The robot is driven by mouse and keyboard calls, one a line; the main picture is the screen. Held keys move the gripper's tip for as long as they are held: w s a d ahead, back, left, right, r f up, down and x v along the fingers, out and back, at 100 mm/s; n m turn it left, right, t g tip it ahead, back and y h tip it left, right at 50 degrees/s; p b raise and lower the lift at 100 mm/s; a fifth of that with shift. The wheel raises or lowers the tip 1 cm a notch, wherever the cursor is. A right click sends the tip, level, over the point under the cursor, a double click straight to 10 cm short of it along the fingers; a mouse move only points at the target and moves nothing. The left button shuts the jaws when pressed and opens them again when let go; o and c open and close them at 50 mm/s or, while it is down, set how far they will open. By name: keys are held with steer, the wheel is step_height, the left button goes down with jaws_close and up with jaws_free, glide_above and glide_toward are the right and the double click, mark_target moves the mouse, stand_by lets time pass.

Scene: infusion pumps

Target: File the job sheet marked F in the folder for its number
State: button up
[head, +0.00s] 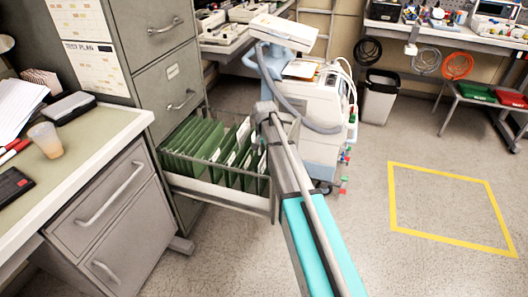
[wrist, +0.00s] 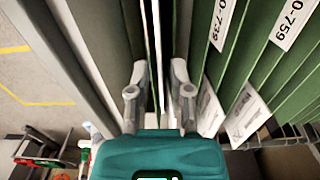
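An open cabinet drawer (head: 222,190) in the head view holds a row of green hanging folders (head: 195,145) with white labels. In the wrist view, my gripper (wrist: 158,92) points down into the drawer beside its grey wall (wrist: 75,50). Its two fingers stand apart. A thin white sheet (wrist: 157,45), seen edge-on, lies between them with a gap beside the fingers. Green folders (wrist: 240,60) are on the right, with labels partly reading 0-739 (wrist: 222,22) and 0-759 (wrist: 291,20). No letter F is readable on the sheet. My arm hides the gripper in the head view.
A desk (head: 85,140) with papers and a cup (head: 46,140) stands at left. The grey cabinet (head: 160,60) rises behind the drawer. A white medical cart (head: 322,120) stands just beyond it. Open floor with a yellow taped square (head: 392,200) lies at right.

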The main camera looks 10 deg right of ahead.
steer(key=shift+f, duration=0.4)
jaws_close()
steer(key=shift+r, duration=0.1)
step_height(320, 180, up, 10)
steer(key=p, duration=0.9)
steer(key=shift+p, duration=0.4)
stand_by(0.6)
